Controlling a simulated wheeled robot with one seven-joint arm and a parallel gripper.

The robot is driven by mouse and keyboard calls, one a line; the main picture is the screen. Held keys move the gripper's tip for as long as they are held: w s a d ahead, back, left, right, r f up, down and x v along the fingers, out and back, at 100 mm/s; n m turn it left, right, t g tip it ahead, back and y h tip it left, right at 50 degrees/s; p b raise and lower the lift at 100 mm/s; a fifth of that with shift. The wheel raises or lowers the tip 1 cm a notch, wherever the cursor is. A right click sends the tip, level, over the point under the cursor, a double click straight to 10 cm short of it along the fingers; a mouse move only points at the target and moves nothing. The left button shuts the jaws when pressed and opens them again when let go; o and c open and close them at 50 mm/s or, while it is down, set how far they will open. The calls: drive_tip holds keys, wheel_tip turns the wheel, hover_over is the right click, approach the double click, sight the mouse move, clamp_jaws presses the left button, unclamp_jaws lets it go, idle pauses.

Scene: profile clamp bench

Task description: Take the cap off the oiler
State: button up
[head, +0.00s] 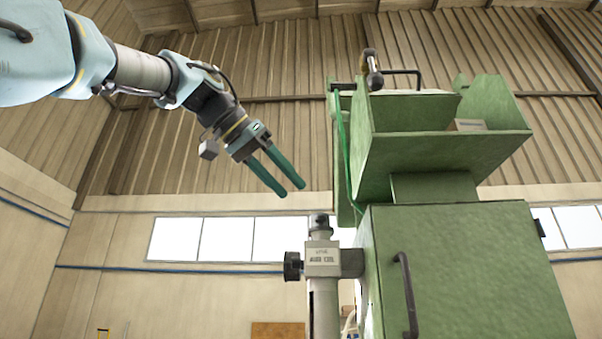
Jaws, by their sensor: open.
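My gripper (291,189) hangs in the air left of the green machine, its two teal fingers pointing down and to the right. The fingers are apart, with nothing between them. Below the fingertips and slightly right stands a grey upright fitting (321,246) with a small dark top (319,220). This looks like the oiler with its cap, but the view does not make that certain. The dark top sits on the fitting, and a clear gap separates it from the fingertips.
The green machine (450,260) fills the right side, with a dark handle (404,290) on its front and an open green trough (450,150) above. A dark knob (292,266) sticks out left of the grey block. The space left of the fitting looks free.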

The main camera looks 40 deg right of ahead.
sight(319, 216)
drive_tip(key=shift+x, duration=5)
drive_tip(key=shift+s, duration=0.1)
drive_tip(key=shift+r, duration=0.1)
clamp_jaws()
drive_tip(key=shift+r, duration=0.1)
drive_tip(key=shift+r, duration=1.2)
